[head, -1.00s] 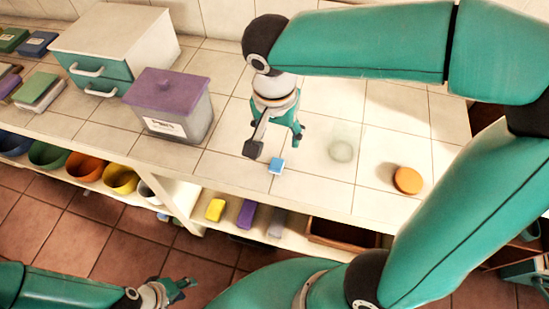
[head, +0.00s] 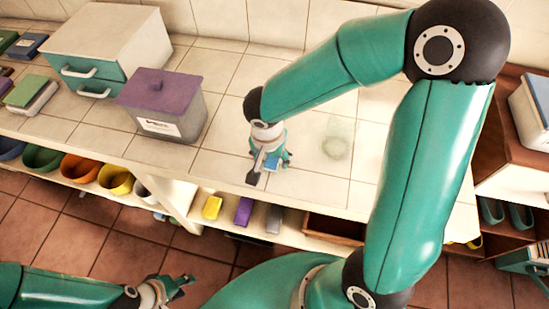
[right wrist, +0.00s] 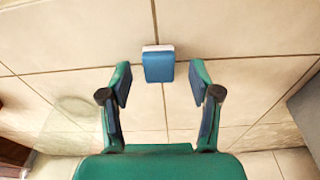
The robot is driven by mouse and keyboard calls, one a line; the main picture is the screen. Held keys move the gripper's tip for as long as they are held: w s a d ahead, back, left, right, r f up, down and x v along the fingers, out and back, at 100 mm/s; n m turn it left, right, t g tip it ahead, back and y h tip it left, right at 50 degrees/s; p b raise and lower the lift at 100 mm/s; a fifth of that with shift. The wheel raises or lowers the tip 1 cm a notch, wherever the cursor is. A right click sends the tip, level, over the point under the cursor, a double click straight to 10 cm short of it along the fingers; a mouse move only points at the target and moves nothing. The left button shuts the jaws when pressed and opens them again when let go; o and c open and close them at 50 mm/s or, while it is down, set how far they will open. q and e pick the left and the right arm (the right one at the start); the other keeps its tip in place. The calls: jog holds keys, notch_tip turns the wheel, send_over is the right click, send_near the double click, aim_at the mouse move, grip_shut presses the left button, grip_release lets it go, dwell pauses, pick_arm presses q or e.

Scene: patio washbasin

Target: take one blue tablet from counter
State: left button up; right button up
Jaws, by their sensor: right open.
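The blue tablet (right wrist: 158,66), blue with a white layer, lies on the tiled counter (head: 310,187). In the right wrist view it sits just beyond and between the fingertips, touching neither. In the head view the blue tablet (head: 271,162) is partly hidden by my right gripper (head: 268,170), which is low over it near the counter's front edge. My right gripper (right wrist: 159,88) is open and empty. My left gripper (head: 178,288) is at the lower left, away from the counter, with its fingers apart and nothing between them.
A purple-lidded bin (head: 160,110) and a drawer box (head: 100,50) stand left on the counter. A clear glass (head: 337,140) stands right of my right gripper. A shelf below holds a yellow block (head: 212,207), a purple block (head: 243,211) and colored pots.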

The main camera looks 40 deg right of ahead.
jog(key=shift+f, duration=0.4)
jog(key=shift+c, duration=0.3)
jog(key=c, duration=1)
